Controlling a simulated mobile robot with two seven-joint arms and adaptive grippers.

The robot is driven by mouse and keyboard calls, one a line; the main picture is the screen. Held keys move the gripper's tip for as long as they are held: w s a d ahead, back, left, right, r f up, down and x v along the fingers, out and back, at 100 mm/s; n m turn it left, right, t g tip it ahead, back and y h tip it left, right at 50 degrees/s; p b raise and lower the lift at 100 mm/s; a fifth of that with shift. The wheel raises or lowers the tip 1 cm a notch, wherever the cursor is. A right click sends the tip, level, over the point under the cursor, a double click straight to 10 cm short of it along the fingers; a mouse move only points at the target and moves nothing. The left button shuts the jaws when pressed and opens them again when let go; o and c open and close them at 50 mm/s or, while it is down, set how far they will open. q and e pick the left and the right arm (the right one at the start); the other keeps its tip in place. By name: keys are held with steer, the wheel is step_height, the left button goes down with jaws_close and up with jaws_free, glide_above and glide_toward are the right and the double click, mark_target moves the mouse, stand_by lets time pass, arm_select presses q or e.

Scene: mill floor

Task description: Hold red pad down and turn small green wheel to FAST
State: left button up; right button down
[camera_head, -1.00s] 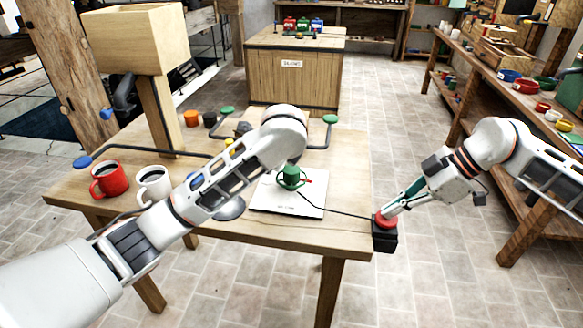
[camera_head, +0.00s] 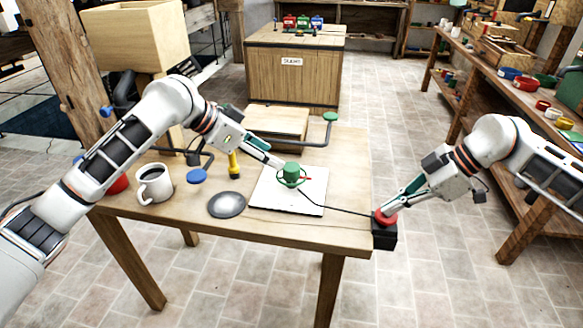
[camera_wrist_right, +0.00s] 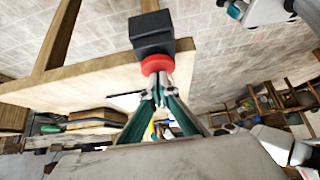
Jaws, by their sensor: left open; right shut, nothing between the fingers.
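The small green wheel (camera_head: 291,173) stands on a white plate (camera_head: 278,203) on the table, with a small red pointer at its right side. My left gripper (camera_head: 280,165) is open, its fingertips close beside the wheel's left side; I cannot tell whether they touch. The red pad (camera_head: 384,218) sits on a black box (camera_head: 384,239) at the table's front right corner. My right gripper (camera_head: 391,209) is shut and empty, its tips against the pad's top. In the right wrist view, the shut fingertips (camera_wrist_right: 160,84) meet the red pad (camera_wrist_right: 157,65). Any lettering on the plate is unreadable.
A white mug (camera_head: 154,186) of dark liquid, a partly hidden red mug (camera_head: 118,184), a blue disc (camera_head: 197,176), a grey disc (camera_head: 227,205) and a yellow-handled tool (camera_head: 234,165) lie left of the plate. A black cable runs from the plate to the box.

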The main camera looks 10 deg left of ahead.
mark_target(290, 167)
arm_select(q)
steer(key=x, duration=0.9)
steer(key=shift+w+d+f, duration=0.15)
steer(key=shift+f, duration=0.1)
steer(key=c, duration=1.1)
